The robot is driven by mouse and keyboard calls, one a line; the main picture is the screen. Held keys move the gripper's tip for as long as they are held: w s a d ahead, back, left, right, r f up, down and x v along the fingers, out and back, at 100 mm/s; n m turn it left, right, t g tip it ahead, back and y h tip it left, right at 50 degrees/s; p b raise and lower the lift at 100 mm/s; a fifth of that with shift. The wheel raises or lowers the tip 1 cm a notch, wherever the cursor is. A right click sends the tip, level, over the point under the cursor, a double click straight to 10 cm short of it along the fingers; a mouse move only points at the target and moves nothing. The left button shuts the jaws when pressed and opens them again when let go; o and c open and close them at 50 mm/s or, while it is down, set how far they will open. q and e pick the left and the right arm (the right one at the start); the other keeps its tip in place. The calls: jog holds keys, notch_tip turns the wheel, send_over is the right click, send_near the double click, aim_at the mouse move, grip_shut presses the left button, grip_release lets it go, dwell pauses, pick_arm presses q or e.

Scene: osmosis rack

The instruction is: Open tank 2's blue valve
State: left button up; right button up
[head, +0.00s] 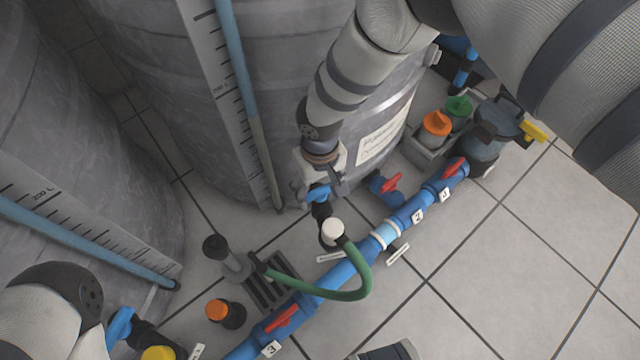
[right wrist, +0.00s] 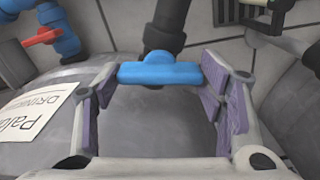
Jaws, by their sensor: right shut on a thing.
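The blue valve handle (head: 319,193) sits on a black outlet pipe (head: 321,211) at the foot of the large grey middle tank (head: 170,110). My right gripper (head: 322,178) reaches down to it and is shut on it. In the right wrist view the blue handle (right wrist: 160,73) lies between the purple finger pads, one at each end. There it lies crosswise to the black pipe (right wrist: 167,25). My left gripper is out of view; only part of my left arm shows at bottom left.
Another blue valve handle (head: 121,325) is at lower left. Orange (head: 437,123) and green caps stand at upper right. The floor at right is clear.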

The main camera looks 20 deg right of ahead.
jog(key=n, duration=0.3)
jog(key=shift+n, duration=0.4)
jog(key=n, duration=0.3)
jog(key=shift+p, duration=0.3)
jog(key=n, duration=0.5)
jog(key=shift+n, duration=1.6)
jog(key=o, duration=1.2)
jog(key=shift+c, duration=0.2)
jog(key=shift+w, duration=0.1)
